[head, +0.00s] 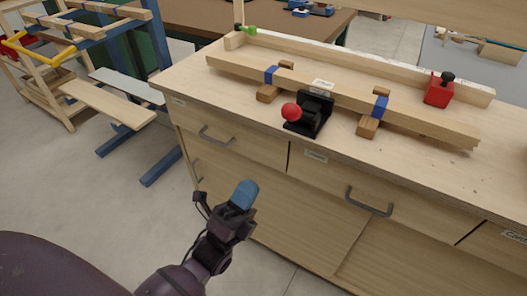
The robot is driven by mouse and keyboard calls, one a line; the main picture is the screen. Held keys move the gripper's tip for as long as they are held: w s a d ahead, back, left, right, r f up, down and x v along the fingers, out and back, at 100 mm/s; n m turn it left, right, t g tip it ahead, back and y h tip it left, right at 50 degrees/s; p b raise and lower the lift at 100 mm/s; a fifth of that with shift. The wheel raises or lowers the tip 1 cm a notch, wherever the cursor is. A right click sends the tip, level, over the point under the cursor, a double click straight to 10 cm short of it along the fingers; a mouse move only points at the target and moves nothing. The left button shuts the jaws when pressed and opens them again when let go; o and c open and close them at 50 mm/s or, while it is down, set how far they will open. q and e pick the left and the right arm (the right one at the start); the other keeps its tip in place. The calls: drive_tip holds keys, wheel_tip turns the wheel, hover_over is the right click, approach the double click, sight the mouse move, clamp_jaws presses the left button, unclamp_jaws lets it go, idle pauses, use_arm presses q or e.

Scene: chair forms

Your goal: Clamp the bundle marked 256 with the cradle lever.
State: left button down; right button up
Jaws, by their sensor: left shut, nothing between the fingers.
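A long wooden bundle (430,123) lies across two wooden cradle blocks (368,126) on the workbench, with blue bands around it. A small white label (322,87) is on it, too small to read. A black cradle lever clamp (309,115) with a red ball knob (291,111) stands at the bundle's front, near the bench edge. The knob points toward the front left. My left gripper (243,194) has blue fingertips. It is shut and empty, in front of the drawers, below and left of the lever and apart from it. My right gripper is not in view.
The workbench (205,85) has drawers with protruding handles (369,202) facing me. A red block with a black knob (439,89) sits at the back right, near a rear wooden rail (350,67). A green piece (248,30) is at the rail's left end. Wooden frames stand left.

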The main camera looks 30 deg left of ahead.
use_arm(q)
approach(298, 114)
drive_tip(key=w+a+f+x, duration=0.1)
drive_tip(key=x, duration=0.5)
drive_tip(key=shift+s+a+r, duration=0.15)
drive_tip(key=shift+a, duration=0.2)
